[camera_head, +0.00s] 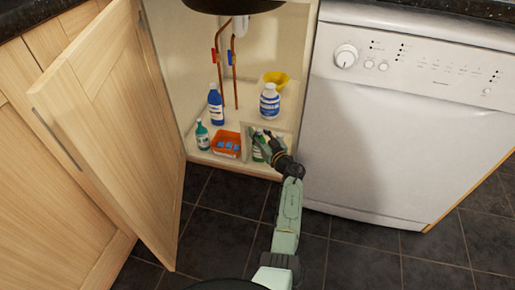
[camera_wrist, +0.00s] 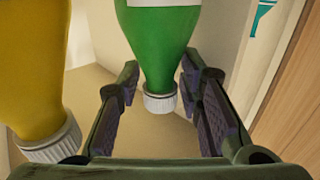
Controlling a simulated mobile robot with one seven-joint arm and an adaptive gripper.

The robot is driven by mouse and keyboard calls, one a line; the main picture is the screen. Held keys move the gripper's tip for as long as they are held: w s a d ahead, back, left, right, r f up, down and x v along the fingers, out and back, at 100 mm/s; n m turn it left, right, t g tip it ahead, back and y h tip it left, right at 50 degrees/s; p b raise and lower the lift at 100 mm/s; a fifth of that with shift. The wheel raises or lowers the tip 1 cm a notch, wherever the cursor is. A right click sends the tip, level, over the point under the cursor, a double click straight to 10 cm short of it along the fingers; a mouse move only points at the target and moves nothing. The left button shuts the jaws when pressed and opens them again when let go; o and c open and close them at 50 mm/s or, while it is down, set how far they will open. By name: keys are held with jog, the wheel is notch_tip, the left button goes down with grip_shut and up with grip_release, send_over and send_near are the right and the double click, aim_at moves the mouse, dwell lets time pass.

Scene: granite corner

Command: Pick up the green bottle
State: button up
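The green bottle (camera_wrist: 160,45) has a white ribbed cap and a white label. In the wrist view its cap and neck lie between the two fingers of my gripper (camera_wrist: 159,70), with some gap visible beside the cap. My gripper is open. In the head view my gripper (camera_head: 268,143) reaches into the lower right of the open cabinet. It covers much of the green bottle (camera_head: 257,155) there, so contact cannot be told from that view.
A yellow bottle (camera_wrist: 32,70) stands close beside the left finger. A teal-green bottle (camera_head: 202,136), an orange tub (camera_head: 226,154), a blue bottle (camera_head: 215,103), a white bottle (camera_head: 269,103) and a yellow bowl (camera_head: 277,78) are in the cabinet. The open door (camera_head: 115,125) is at left, the dishwasher (camera_head: 400,130) at right.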

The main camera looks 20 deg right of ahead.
grip_shut()
dwell(0.6)
